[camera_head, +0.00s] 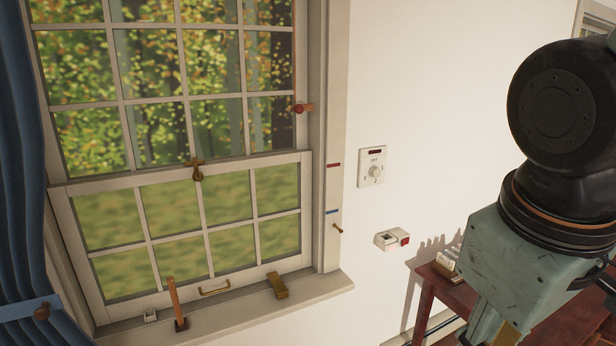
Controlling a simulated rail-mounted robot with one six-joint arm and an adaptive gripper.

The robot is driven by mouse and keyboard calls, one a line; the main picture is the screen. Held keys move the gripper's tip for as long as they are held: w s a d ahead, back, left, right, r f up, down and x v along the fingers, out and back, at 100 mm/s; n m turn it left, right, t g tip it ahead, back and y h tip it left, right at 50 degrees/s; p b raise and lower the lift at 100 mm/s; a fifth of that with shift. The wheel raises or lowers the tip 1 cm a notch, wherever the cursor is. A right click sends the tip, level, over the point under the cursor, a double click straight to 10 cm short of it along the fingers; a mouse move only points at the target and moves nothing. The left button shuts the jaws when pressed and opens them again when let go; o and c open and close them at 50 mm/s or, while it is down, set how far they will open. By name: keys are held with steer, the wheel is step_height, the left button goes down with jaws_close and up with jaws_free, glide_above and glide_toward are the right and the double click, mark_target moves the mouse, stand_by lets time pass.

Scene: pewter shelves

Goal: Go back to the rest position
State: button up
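Part of my arm, a black round joint above a scuffed teal housing, fills the right side of the head view. My gripper is not in view, so what its fingers hold cannot be seen. The task names no object of its own.
A sash window (178,184) stands left, its sill (232,308) holding a hammer-like tool (176,305) and a brass block (277,285). A blue curtain (22,190) hangs far left. A dial plate (372,167) and small box (392,239) are on the wall. A dark red table (436,286) stands lower right.

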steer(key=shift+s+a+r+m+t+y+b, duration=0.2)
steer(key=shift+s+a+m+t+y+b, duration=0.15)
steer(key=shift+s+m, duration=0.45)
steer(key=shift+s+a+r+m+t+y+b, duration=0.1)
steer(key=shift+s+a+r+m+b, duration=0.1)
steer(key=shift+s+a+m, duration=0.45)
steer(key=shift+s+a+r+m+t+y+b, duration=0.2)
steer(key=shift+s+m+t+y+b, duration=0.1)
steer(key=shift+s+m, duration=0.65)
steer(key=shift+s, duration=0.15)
